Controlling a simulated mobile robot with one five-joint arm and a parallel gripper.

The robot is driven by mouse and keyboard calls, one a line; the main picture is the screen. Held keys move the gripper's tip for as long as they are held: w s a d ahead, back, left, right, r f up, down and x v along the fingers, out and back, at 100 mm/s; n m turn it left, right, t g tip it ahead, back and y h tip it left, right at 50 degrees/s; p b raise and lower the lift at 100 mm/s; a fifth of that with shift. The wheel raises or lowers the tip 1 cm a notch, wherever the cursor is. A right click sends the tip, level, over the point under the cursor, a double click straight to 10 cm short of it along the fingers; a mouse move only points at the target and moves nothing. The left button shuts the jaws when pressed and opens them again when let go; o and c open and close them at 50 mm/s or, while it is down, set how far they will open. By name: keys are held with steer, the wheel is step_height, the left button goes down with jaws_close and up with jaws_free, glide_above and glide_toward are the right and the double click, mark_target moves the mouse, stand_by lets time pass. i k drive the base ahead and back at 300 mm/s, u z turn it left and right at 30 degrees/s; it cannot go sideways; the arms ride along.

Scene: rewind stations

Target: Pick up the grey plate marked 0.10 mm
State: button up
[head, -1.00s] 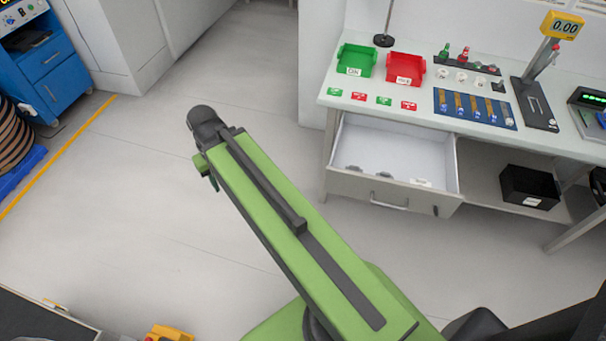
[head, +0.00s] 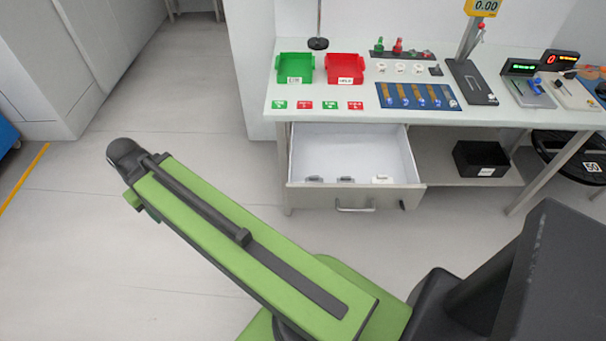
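An open drawer (head: 350,148) under the workbench holds two small dark grey pieces, one on the left (head: 314,179) and one in the middle (head: 346,180), plus a whitish piece (head: 382,179) to the right. They lie near the drawer's front wall. They are too small to read any marking, so I cannot tell which, if any, is the 0.10 mm plate. My green arm reaches up and left over the floor, well left of the drawer. My gripper does not show.
The bench (head: 300,121) carries a green bin (head: 295,68), a red bin (head: 345,69), a blue mat (head: 417,104) and a display stand (head: 472,85). A black box (head: 481,158) sits on the shelf right of the drawer. A dark stool (head: 575,150) stands right. Floor before the drawer is clear.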

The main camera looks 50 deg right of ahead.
mark_target(312, 179)
steer(key=i, duration=2.85)
steer(key=z, duration=1.05)
steer(key=k, duration=0.2)
steer(key=z, duration=1.65)
steer(key=k, duration=0.45)
steer(key=u, duration=0.25)
steer(key=i, duration=1.05)
steer(key=z, duration=0.05)
